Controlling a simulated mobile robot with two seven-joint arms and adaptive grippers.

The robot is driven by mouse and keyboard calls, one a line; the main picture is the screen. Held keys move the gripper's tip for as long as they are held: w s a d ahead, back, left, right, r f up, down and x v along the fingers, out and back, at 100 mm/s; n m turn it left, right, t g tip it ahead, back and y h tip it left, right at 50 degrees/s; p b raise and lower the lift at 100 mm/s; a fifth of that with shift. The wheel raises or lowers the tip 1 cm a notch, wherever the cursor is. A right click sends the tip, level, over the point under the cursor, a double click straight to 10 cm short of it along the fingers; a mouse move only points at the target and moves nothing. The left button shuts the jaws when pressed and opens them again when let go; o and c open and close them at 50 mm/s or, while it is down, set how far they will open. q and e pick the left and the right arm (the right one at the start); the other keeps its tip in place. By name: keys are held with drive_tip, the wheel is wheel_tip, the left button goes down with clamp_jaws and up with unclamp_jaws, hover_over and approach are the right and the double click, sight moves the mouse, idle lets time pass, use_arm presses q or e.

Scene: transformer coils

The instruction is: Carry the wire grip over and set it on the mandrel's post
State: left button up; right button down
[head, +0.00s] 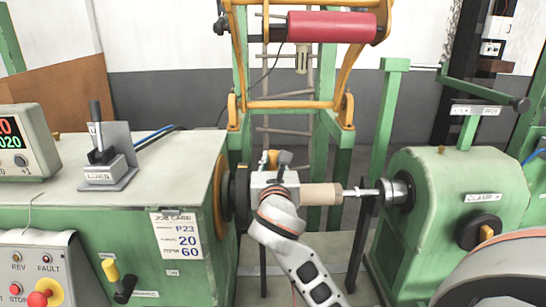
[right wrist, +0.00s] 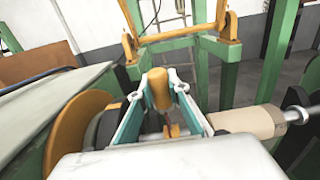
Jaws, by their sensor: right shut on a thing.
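My right gripper (head: 271,162) is at the left end of the horizontal mandrel (head: 320,194), whose tan sleeve shows to its right. In the right wrist view its two teal fingers with pale tips (right wrist: 168,80) are shut on the wire grip, an orange-brown rounded handle (right wrist: 158,90). A small orange part (right wrist: 172,130) shows lower between the fingers; I cannot tell what it belongs to. The tan sleeve (right wrist: 247,122) also shows in the right wrist view. The mandrel's post cannot be made out and may be hidden by my gripper. My left gripper is not in view.
A green winding machine with an orange disc (head: 221,195) stands left of the mandrel. A green tailstock (head: 465,185) stands right, with a dark upright bar (head: 361,232) near it. Behind is a yellow frame (head: 291,103) with a red roller (head: 332,27). A lever box (head: 107,172) sits on the left machine.

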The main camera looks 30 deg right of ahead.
drive_tip(key=shift+f+b, duration=0.4)
drive_tip(key=shift+f, duration=1.8)
idle(0.8)
drive_tip(key=c, duration=1.8)
unclamp_jaws()
drive_tip(key=shift+c, duration=0.2)
drive_tip(key=v, duration=1.2)
drive_tip(key=shift+s, duration=0.1)
